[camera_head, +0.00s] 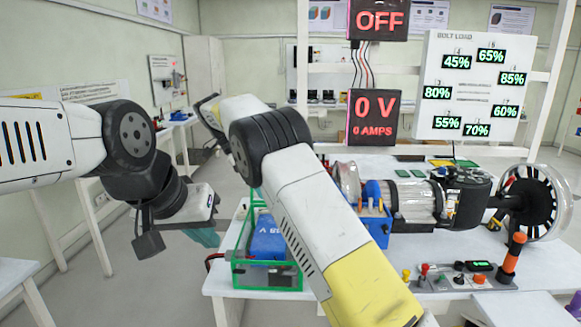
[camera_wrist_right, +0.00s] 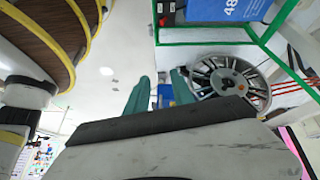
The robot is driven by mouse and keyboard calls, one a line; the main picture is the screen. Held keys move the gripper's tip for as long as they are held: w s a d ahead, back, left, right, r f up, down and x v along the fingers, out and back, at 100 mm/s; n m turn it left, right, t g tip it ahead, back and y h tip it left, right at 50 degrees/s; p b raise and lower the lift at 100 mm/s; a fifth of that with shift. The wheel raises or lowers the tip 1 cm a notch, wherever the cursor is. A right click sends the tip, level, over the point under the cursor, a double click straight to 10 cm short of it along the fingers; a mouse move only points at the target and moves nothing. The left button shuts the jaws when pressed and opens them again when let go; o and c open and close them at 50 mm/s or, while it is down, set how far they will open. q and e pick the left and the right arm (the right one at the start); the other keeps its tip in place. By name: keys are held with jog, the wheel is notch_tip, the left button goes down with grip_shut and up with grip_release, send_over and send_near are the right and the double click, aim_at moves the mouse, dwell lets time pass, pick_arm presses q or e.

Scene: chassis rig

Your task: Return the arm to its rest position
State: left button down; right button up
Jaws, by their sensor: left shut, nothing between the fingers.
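My left arm (camera_head: 125,140) comes in from the left, bent at its black joint. Its gripper (camera_head: 205,238) hangs left of the table, with teal fingers pointing down; it is shut and empty. My right arm (camera_head: 315,215) rises from the bottom and folds at a black elbow, its far end reaching up and left. The right gripper cannot be made out in the head view. In the right wrist view its two teal fingers (camera_wrist_right: 160,88) stand apart with nothing held between them.
A green frame (camera_head: 240,272) with a blue battery (camera_head: 268,240) stands on the white table (camera_head: 225,283) beside my right arm. A motor (camera_head: 415,200) and wheel (camera_head: 540,200) are at the right. Displays read OFF (camera_head: 380,20) and 0 V (camera_head: 374,115). Floor left of the table is clear.

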jog(key=s+d+r+n+t+y, duration=0.1)
jog(key=s+d+r+n+y, duration=0.25)
jog(key=d, duration=0.45)
jog(key=s+d+r+n+y, duration=0.2)
jog(key=s+d+r+n, duration=0.25)
jog(key=d, duration=0.35)
jog(key=s+d+f+n+t+y, duration=0.1)
jog(key=s+d+n+t, duration=0.1)
jog(key=s, duration=0.9)
jog(key=s+d+f+n+t+y, duration=0.1)
jog(key=s+d+f+n+t, duration=0.1)
jog(key=s+n, duration=0.4)
jog(key=s+d+t, duration=0.1)
jog(key=s+d, duration=0.1)
jog(key=s, duration=0.3)
jog(key=shift+s+d+n, duration=0.2)
jog(key=shift+s+n, duration=0.2)
